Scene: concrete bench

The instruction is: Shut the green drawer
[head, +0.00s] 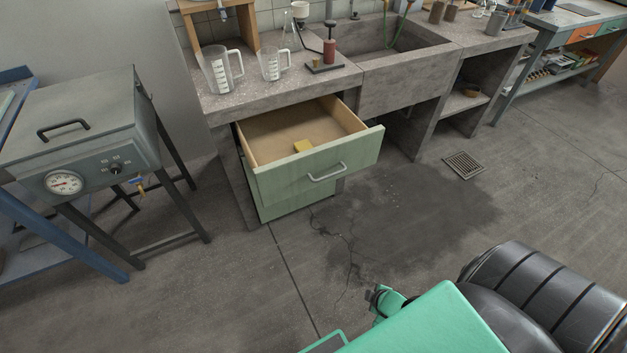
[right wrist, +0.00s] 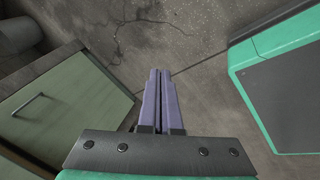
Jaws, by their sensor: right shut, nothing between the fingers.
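The green drawer (head: 314,170) is pulled well out from under the concrete bench in the head view. In the right wrist view a green front with a handle (right wrist: 65,108) shows at the left. My right gripper (right wrist: 160,74) has purple fingers pressed together with nothing between them, over the floor to the right of that front. I cannot tell the exact gap between them. My left gripper is in neither view.
A grey oven-like box (head: 85,140) on a stand is left of the drawer. Measuring jugs (head: 219,72) and a sink (head: 385,50) are on the bench above. The floor before the drawer is clear, with a dark stain (head: 410,215) and a drain grate (head: 464,165).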

